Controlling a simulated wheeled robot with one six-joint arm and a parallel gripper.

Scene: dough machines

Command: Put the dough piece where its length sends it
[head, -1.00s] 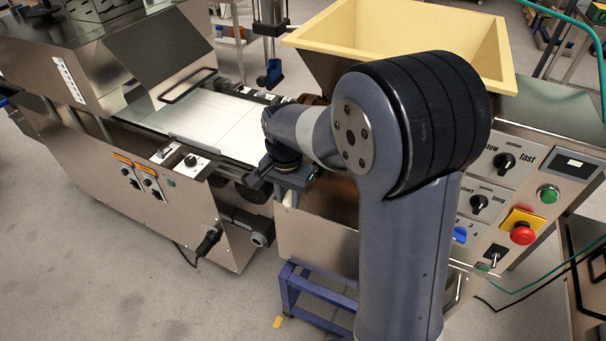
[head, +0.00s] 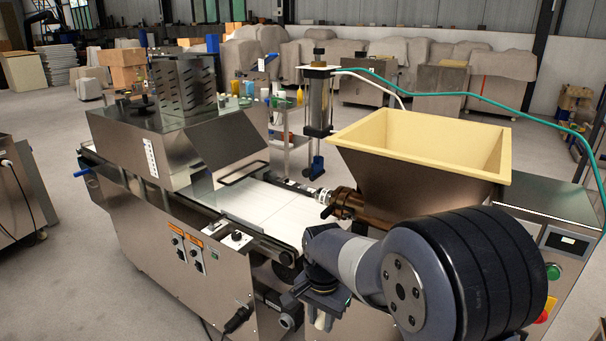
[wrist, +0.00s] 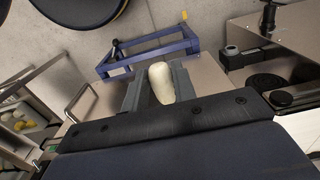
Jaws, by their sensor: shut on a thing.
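The dough piece (wrist: 163,82) is pale, smooth and elongated with a rounded end. In the wrist view it sits between the two grey fingers of my gripper (wrist: 158,88), which is shut on it. In the head view my gripper (head: 322,308) hangs off the front of the machine, below the hopper spout, and a pale bit of the dough shows under it. The white conveyor belt (head: 262,205) lies behind and to the left of my gripper and looks empty.
The cream hopper (head: 420,140) stands behind my arm, with a brown nozzle (head: 345,203) beside the belt. A steel machine body (head: 190,270) fills the left. A blue frame (wrist: 150,52) stands on the floor. Several pale pieces (wrist: 22,122) lie at the wrist view's left edge.

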